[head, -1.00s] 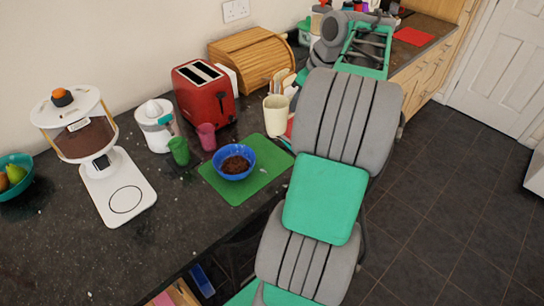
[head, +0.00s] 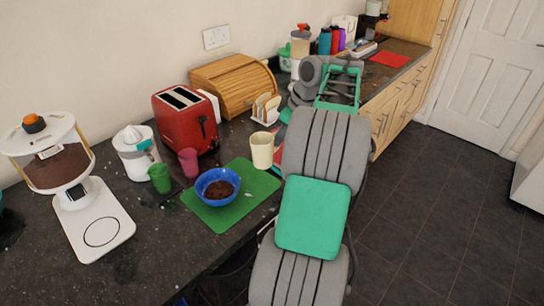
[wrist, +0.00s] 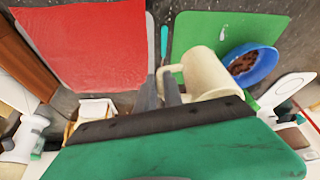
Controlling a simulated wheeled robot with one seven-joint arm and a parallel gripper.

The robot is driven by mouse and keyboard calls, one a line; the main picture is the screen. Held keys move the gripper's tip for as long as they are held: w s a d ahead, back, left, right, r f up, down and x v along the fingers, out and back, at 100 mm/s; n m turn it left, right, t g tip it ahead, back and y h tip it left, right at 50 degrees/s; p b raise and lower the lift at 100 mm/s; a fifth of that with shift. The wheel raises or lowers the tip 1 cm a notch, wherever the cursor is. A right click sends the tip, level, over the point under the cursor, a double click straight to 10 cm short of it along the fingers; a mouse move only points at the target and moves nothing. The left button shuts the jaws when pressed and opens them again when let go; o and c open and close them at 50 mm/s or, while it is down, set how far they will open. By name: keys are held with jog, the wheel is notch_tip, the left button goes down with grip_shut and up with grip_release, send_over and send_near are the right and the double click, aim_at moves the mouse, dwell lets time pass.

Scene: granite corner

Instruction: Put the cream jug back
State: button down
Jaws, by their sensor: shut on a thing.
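The cream jug (head: 262,150) is in the head view just beyond the back right corner of the green mat (head: 248,205). I cannot tell whether it touches the counter. In the wrist view the jug (wrist: 208,74) shows large, with its handle towards my gripper (wrist: 162,92). My gripper is shut on the jug at the handle side. In the head view my arm hides the gripper.
A blue bowl (head: 217,186) of dark brown contents stands on the green mat. Green (head: 159,178) and pink (head: 188,162) cups, a red toaster (head: 186,120) and a toast rack (head: 266,108) are nearby. A red mat (wrist: 85,45) lies beside the green one.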

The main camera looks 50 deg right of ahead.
jog(key=x, duration=0.6)
jog(key=shift+w+a+f, duration=0.15)
jog(key=shift+w+a, duration=0.1)
jog(key=shift+w, duration=0.05)
jog(key=shift+f, duration=0.2)
jog(key=shift+f, duration=0.1)
jog(key=shift+f+b, duration=0.15)
jog(key=shift+b, duration=0.15)
jog(key=c, duration=1.5)
grip_release()
